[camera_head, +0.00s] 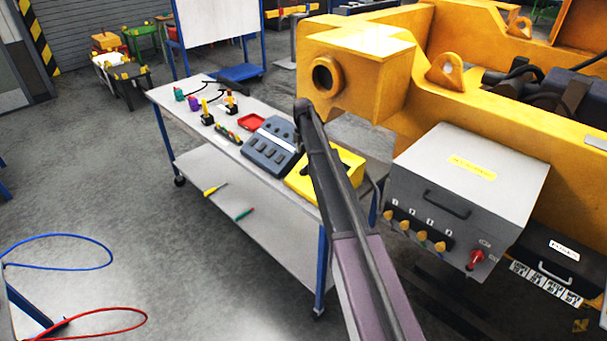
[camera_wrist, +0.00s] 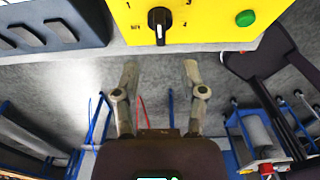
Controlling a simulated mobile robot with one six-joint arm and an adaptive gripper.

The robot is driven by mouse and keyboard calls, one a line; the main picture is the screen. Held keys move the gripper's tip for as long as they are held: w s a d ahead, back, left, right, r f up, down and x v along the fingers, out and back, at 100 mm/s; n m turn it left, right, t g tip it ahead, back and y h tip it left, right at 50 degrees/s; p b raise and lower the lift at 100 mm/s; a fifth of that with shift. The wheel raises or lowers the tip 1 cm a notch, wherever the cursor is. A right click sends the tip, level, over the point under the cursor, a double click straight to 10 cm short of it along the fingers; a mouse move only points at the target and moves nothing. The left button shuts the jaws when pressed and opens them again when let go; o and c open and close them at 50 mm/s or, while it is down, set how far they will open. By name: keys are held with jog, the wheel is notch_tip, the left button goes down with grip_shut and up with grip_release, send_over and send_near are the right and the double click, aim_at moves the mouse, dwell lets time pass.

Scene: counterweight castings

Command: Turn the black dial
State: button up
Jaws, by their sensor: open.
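The black dial (camera_wrist: 159,25) is a round knob with a pale pointer line, on the face of a yellow box (camera_wrist: 205,35) at the top of the wrist view. Its pointer stands about upright in that view. My gripper (camera_wrist: 161,66) is open and empty, its two fingers apart below the dial and not touching it. In the head view the yellow box (camera_head: 350,161) sits at the near end of the workbench, partly behind my arm.
A green button (camera_wrist: 245,18) is right of the dial. A grey-blue panel (camera_head: 268,150) sits beside the yellow box on the workbench (camera_head: 170,95). A grey control box (camera_head: 470,175) with yellow knobs and a red switch is close on the right, before a large yellow casting (camera_head: 380,50).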

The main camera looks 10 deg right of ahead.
aim_at(304, 168)
jog(key=shift+f+b, duration=4.15)
jog(key=shift+f, duration=0.35)
grip_shut()
